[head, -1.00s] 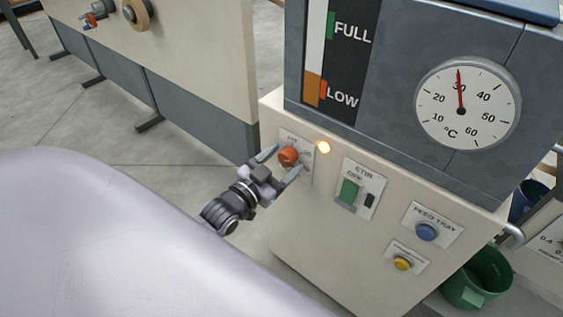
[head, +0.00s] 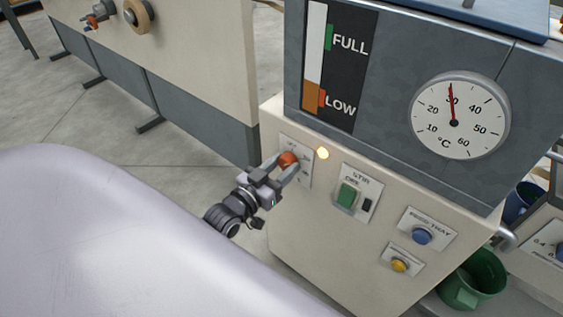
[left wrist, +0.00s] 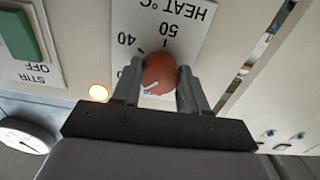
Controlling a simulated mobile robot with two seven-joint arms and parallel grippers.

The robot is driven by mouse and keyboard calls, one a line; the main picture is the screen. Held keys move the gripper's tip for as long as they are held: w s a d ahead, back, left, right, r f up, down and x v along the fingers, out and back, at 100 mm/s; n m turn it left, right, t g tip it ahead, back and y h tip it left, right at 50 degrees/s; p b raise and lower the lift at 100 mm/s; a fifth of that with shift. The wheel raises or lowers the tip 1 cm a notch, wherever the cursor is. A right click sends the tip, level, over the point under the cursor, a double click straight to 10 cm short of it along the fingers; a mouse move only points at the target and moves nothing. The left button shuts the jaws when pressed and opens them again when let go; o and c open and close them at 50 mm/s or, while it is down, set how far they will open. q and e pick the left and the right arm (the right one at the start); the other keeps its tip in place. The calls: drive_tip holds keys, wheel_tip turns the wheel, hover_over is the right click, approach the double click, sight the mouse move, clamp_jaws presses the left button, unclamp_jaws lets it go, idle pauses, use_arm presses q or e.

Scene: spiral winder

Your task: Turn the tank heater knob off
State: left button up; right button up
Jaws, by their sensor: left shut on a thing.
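The tank heater knob is the orange-red round knob (head: 288,159) on a white plate on the cream cabinet front. In the left wrist view the knob (left wrist: 159,73) has a white pointer line, and its plate (left wrist: 183,25) reads "HEAT °C" with 40 and 50 marks, seen upside down. My left gripper (head: 283,165) is shut on the knob, one finger on each side; the fingers also show in the left wrist view (left wrist: 159,88). An orange lamp (head: 323,153) glows beside the plate. The OFF mark cannot be made out. My right gripper is not in view.
Right of the knob are a green stir switch (head: 347,195), a blue feed tray button (head: 422,236) and a yellow button (head: 399,265). Above is a grey tank with a dial gauge (head: 460,115) and level strip. A green bucket (head: 474,280) stands at the lower right.

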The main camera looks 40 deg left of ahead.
use_arm(q)
drive_tip(key=n+p, duration=0.1)
drive_tip(key=n, duration=0.2)
drive_tip(key=shift+r, duration=0.1)
drive_tip(key=n+p, duration=0.1)
drive_tip(key=n, duration=0.1)
drive_tip(key=shift+d+n, duration=0.1)
drive_tip(key=shift+n, duration=1.5)
drive_tip(key=shift+p, duration=0.3)
drive_tip(key=shift+n, duration=0.3)
drive_tip(key=o, duration=1.1)
drive_tip(key=shift+c, duration=0.2)
drive_tip(key=shift+s, duration=0.1)
